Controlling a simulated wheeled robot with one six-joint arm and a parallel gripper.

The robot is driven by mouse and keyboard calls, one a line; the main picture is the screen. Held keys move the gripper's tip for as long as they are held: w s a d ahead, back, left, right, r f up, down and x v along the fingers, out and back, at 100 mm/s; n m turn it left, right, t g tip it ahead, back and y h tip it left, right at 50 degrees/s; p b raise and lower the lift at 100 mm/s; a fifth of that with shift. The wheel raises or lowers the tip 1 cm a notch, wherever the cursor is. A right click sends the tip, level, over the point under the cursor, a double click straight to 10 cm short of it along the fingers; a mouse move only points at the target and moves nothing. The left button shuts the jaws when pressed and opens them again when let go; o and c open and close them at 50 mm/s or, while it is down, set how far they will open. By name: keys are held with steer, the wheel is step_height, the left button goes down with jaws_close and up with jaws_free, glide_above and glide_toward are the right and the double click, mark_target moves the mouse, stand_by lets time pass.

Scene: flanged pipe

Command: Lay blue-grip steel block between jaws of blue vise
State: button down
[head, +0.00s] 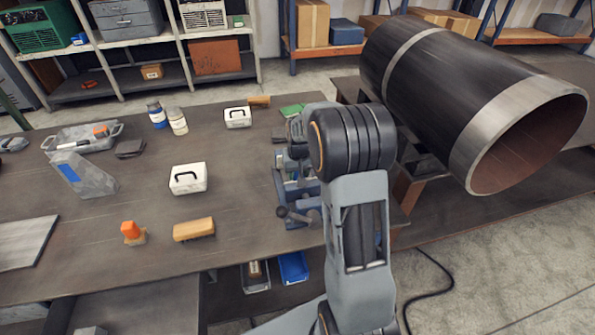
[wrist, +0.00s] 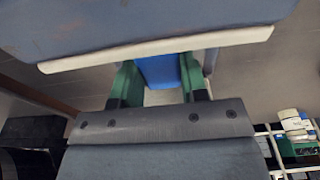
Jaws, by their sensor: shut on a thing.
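The blue vise (head: 290,192) stands on the workbench in the head view, partly hidden behind my arm; its jaws cannot be made out clearly. My gripper (wrist: 160,82) shows in the wrist view with two green fingers on either side of a blue grip (wrist: 160,69). It is shut on this grip. A large grey body with a pale edge, apparently the steel block (wrist: 150,22), fills the top of the wrist view. In the head view the held block is hidden by my arm, so its height over the vise cannot be told.
A large flanged pipe (head: 450,85) lies right of my arm. The bench's middle is partly clear.

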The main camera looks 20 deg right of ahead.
steer(key=c, duration=0.6)
jaws_free()
steer(key=shift+o, duration=0.2)
step_height(320, 180, up, 14)
steer(key=s, duration=0.2)
steer(key=shift+a+f, duration=0.15)
steer(key=shift+a, duration=0.05)
stand_by(0.4)
steer(key=s+a+f+n+t, duration=0.1)
steer(key=s+a, duration=0.4)
steer(key=s, duration=0.4)
steer(key=s+a+n+t, duration=0.1)
steer(key=s+a, duration=0.4)
steer(key=s, duration=0.5)
steer(key=shift+s+a+f, duration=0.15)
steer(key=shift+a+f, duration=0.1)
steer(key=shift+f, duration=0.15)
steer(key=shift+s+a+f, duration=0.1)
steer(key=shift+s+f, duration=0.1)
steer(key=shift+s, duration=0.1)
steer(key=shift+c, duration=0.2)
